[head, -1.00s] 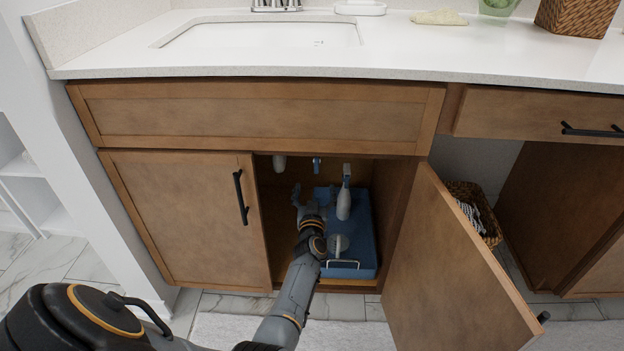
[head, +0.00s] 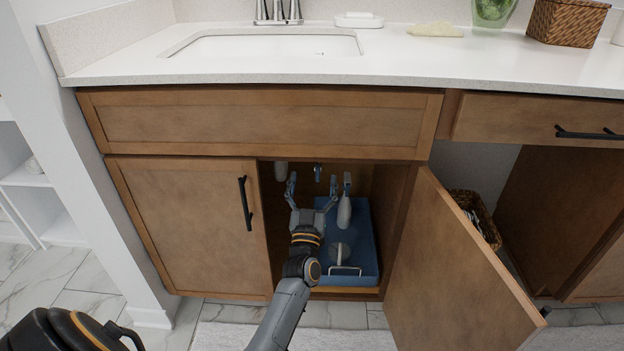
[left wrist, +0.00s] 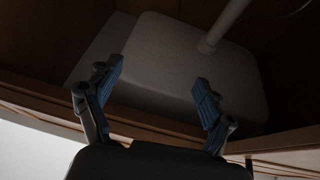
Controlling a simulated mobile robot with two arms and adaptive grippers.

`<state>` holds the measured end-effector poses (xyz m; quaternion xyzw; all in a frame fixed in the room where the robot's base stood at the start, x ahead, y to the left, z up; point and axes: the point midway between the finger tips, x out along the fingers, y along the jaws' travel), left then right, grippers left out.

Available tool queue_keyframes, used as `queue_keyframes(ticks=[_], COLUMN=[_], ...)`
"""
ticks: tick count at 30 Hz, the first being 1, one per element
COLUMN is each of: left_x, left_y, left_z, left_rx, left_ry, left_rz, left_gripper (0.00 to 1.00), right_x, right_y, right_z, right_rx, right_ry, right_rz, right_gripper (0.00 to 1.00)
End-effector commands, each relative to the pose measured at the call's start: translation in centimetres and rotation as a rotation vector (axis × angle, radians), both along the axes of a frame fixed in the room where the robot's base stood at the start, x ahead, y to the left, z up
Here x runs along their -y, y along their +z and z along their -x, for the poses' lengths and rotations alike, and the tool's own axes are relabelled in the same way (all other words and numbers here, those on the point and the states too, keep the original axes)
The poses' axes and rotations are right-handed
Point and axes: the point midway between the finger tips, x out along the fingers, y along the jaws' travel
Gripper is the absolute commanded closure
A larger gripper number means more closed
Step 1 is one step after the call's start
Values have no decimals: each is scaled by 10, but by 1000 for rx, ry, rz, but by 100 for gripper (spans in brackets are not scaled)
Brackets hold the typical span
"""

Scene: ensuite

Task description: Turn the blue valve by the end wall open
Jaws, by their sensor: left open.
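The blue valve (head: 317,171) shows as a small blue piece high at the back of the open sink cabinet in the head view. My left gripper (head: 312,184) is inside the cabinet, fingers pointing up and inward, open and empty. In the head view the valve appears between and slightly above its fingertips; I cannot tell the depth gap. In the left wrist view the open fingers (left wrist: 158,82) frame a pale sink underside (left wrist: 185,75) with a pipe (left wrist: 222,28). The valve cannot be made out there. My right gripper is not in view.
A blue tray (head: 364,235) on the cabinet floor holds a grey-white bottle (head: 344,211) close right of my gripper. A pale pipe (head: 281,171) hangs at left. The right door (head: 465,265) stands open; the left door (head: 185,225) is shut.

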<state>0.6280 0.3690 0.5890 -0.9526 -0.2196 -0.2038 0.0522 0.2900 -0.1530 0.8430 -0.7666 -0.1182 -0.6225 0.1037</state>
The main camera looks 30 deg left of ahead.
Motion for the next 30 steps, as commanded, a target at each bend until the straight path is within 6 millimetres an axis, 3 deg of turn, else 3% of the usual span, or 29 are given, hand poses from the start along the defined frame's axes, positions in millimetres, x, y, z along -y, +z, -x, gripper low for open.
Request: queue_keyframes(ticks=[6,12,30], left_x=[23,37,42], left_y=[30,48,54], left_z=[17,29,33], left_rx=[99,157,177], left_ry=[-48,-79,-91], left_rz=[-42,-61,-65], left_gripper=[19,19,19], right_x=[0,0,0], right_y=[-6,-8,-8], right_z=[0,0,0], right_rx=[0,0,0], right_ry=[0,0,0], right_rz=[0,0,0], right_gripper=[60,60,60])
